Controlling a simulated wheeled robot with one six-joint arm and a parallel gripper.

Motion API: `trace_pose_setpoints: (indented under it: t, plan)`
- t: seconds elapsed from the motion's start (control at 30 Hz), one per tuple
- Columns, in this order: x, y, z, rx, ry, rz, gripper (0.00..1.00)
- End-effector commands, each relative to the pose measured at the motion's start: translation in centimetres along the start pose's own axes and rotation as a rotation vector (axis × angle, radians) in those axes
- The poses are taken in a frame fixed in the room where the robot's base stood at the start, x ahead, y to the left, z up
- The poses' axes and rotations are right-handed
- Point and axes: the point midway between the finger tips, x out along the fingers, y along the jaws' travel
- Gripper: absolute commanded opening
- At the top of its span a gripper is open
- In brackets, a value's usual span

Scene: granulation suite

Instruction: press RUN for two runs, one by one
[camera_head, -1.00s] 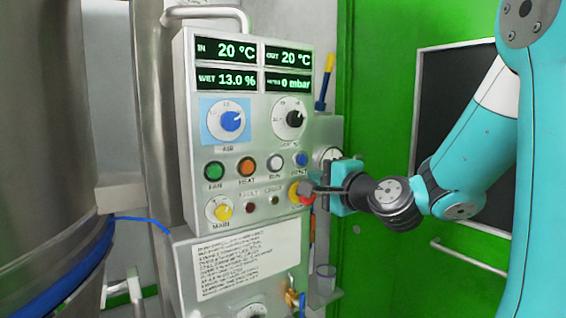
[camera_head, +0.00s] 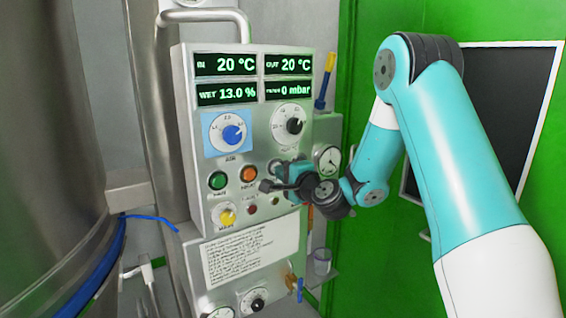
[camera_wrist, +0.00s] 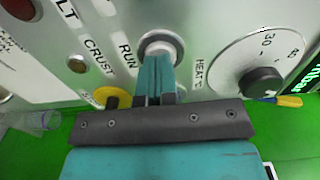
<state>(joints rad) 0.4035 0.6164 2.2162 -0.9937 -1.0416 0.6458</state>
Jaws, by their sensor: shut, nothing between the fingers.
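The control panel (camera_head: 190,135) stands left of centre in the head view. The RUN button (camera_wrist: 160,44), pale in a metal ring, is at the top centre of the wrist view, with its RUN label beside it. My gripper (camera_wrist: 155,62) is shut and empty, its fingertips right at this button and covering its lower part. I cannot tell whether they touch or press it. In the head view my gripper (camera_head: 275,182) hides most of the RUN area. The displays (camera_head: 226,66) read IN 20 °C, OUT 20 °C, WET 13.0 % and 0 mbar.
The green button (camera_head: 217,180) and orange button (camera_head: 248,174) sit left of my gripper. A yellow knob (camera_head: 226,216) is below them. The blue knob (camera_head: 232,133) and black knob (camera_head: 292,125) are above. A round gauge (camera_head: 327,161) is at the right. A steel vessel (camera_head: 50,150) fills the left.

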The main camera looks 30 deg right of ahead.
Motion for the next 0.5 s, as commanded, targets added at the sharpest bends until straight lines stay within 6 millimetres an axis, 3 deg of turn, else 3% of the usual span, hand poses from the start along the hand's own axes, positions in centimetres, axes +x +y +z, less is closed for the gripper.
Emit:
trace_pose_setpoints:
  t: [0.5]
  plan:
    - [0.98,-0.24,0.02,0.001,-0.002,0.0,0.0]
